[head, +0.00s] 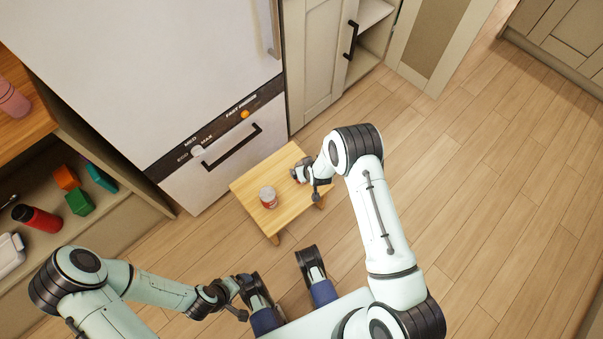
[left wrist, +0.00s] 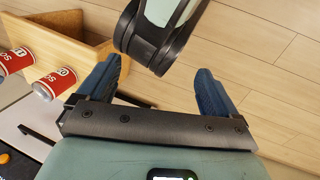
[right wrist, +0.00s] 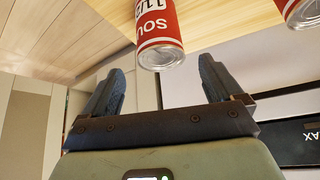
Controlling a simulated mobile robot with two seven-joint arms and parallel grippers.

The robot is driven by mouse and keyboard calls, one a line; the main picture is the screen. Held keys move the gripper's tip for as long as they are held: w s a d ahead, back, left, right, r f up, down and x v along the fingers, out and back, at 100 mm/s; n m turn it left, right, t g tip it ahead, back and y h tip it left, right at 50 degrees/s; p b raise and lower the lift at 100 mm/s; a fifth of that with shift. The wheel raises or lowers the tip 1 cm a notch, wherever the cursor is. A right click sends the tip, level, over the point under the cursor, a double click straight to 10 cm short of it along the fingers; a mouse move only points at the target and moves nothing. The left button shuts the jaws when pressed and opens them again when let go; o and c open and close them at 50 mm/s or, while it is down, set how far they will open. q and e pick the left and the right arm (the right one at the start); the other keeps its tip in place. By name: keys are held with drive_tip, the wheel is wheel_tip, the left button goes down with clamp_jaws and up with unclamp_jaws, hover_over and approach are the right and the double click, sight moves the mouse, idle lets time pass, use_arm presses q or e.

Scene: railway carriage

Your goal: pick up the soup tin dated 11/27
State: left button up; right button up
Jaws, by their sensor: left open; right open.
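A red and white soup tin (head: 268,197) stands on a small wooden table in the head view. In the right wrist view, a soup tin (right wrist: 156,28) is just ahead of my right gripper (right wrist: 160,82), toward the gap between its open fingers. Its label starts "11/2", with the end cut off. Another red tin (right wrist: 302,10) is at the upper right. The left wrist view shows two red tins (left wrist: 15,60) (left wrist: 56,82) whose dates I cannot read fully. In the head view my right gripper (head: 302,172) is over the table's right end. My left gripper (head: 243,289) is open and empty, away from the table.
The wooden table (head: 245,184) stands before a white fridge-like cabinet (head: 150,70). A shelf at the left holds a red bottle (head: 37,218) and coloured blocks (head: 80,202). An open cabinet door (head: 428,45) is at the upper right. The floor at the right is clear.

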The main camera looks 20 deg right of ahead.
drive_tip(key=b+x, duration=0.2)
drive_tip(key=x, duration=0.4)
drive_tip(key=shift+s+a+f, duration=0.1)
drive_tip(key=shift+s+f, duration=0.05)
drive_tip(key=shift+w+f, duration=0.25)
use_arm(q)
drive_tip(key=shift+t+y, duration=0.3)
drive_tip(key=shift+t, duration=0.4)
drive_tip(key=w+f, duration=0.1)
drive_tip(key=w+a+f, duration=0.1)
drive_tip(key=w+a, duration=0.1)
drive_tip(key=shift+w+f, duration=0.4)
use_arm(e)
drive_tip(key=shift+r, duration=0.1)
drive_tip(key=c, duration=1.3)
use_arm(q)
drive_tip(key=shift+d, duration=0.1)
